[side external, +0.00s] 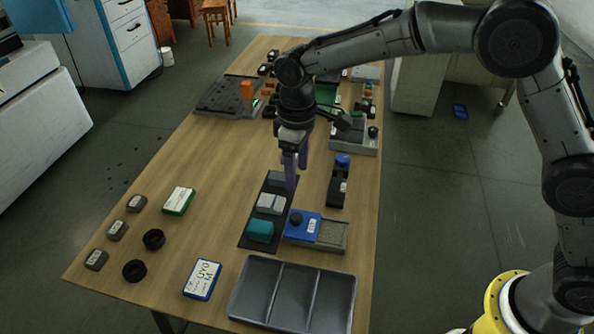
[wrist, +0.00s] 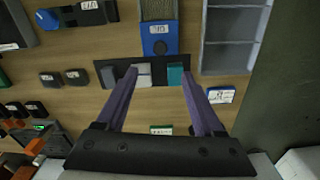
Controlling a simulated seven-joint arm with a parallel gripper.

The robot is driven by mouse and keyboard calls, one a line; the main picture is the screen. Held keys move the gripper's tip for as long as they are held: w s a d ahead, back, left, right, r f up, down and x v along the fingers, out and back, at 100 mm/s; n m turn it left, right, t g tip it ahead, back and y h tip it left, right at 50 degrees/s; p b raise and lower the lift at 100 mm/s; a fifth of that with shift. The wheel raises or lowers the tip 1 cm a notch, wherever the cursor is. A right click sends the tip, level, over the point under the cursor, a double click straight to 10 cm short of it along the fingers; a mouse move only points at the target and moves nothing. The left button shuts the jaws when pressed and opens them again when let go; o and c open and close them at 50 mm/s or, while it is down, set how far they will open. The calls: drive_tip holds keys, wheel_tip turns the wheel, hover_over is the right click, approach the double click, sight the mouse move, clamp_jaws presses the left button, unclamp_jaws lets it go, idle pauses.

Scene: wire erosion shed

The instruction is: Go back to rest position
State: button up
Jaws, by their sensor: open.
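My gripper (side external: 290,172) hangs with its fingers pointing down over the far part of a dark mat (side external: 252,236) on the wooden table. In the wrist view its two purple fingers (wrist: 160,80) are spread wide with nothing held between them. Beyond the fingertips the mat (wrist: 104,73) carries a grey block, pale blocks (side external: 270,203) and a teal block (side external: 260,230). The teal block also shows in the wrist view (wrist: 176,76). I cannot tell the exact gap between the fingertips and the mat.
A blue device with a grey tray (side external: 331,235) sits right of the mat. A grey divided bin (side external: 290,295) stands at the near edge. Black rings (side external: 154,239), grey blocks (side external: 116,230) and a green-edged box (side external: 178,200) lie left.

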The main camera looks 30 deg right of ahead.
drive_tip(key=shift+d, duration=0.1)
drive_tip(key=d+r+m+t, duration=0.1)
drive_tip(key=d+r, duration=0.2)
drive_tip(key=r, duration=0.2)
drive_tip(key=d+r+t, duration=0.1)
drive_tip(key=d+r, duration=0.2)
drive_tip(key=r, duration=0.3)
drive_tip(key=s+d+r+m+t, duration=0.2)
drive_tip(key=s+d+r, duration=0.6)
drive_tip(key=s+d, duration=0.15)
drive_tip(key=s+d+m+t, duration=0.25)
drive_tip(key=s+d, duration=0.25)
drive_tip(key=s, duration=0.8)
drive_tip(key=s+f+m, duration=0.1)
drive_tip(key=s+f, duration=0.5)
drive_tip(key=f, duration=0.1)
drive_tip(key=shift+s+d+m+g, duration=0.3)
drive_tip(key=shift+d+m+g, duration=0.05)
drive_tip(key=shift+d+g, duration=0.1)
